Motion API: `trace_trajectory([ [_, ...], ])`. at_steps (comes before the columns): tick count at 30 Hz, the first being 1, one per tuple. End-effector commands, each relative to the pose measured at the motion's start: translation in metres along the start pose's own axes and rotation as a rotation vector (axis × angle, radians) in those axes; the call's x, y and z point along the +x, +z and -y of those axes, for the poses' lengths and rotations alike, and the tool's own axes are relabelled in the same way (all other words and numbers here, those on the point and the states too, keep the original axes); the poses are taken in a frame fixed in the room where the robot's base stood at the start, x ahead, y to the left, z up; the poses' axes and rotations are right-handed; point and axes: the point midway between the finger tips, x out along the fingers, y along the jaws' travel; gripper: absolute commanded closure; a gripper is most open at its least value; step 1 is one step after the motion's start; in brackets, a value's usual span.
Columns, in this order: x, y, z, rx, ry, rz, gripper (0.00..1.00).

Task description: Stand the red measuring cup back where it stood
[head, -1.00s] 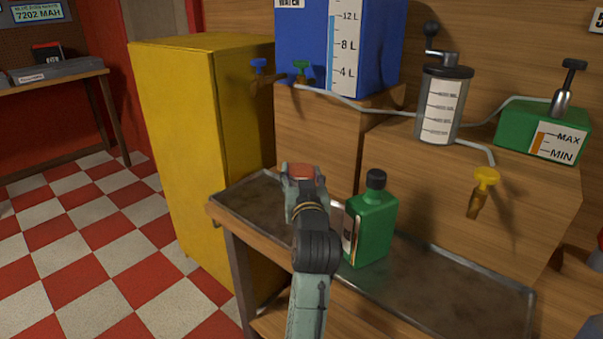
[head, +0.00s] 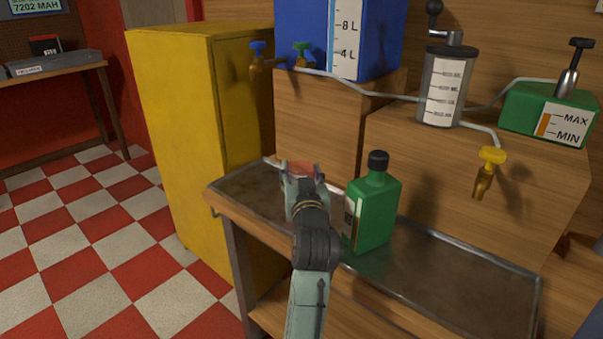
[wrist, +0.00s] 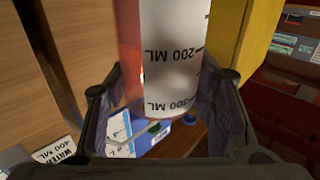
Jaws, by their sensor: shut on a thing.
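The red measuring cup (head: 301,169) shows in the head view as a small reddish patch at the end of my arm. My gripper (head: 303,175) hides most of it, over the left part of the metal tray (head: 450,277). In the wrist view the cup (wrist: 131,55) is translucent red with a white scale label reading 200 ML and 300 ML. My gripper's fingers (wrist: 168,105) are shut on its two sides. I cannot tell whether the cup's base touches the tray.
A green bottle (head: 373,212) stands on the tray just right of my gripper. A yellow cabinet (head: 195,130) stands to the left. Blue (head: 257,52), green (head: 302,54) and yellow (head: 483,175) taps jut out behind. The tray's right part is clear.

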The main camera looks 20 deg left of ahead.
Motion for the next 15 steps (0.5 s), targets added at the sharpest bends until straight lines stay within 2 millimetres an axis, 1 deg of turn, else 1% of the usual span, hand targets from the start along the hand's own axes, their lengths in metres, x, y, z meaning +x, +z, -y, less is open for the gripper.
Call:
trace_trajectory([
  [13, -0.0002, 0.0092, 0.0001, 0.0, 0.0, -0.002, 0.88],
  [14, -0.0002, 0.0084, 0.0002, 0.0, 0.0, -0.002, 0.49],
  [15, -0.0002, 0.0081, 0.0002, 0.0, 0.0, -0.002, 0.47],
])
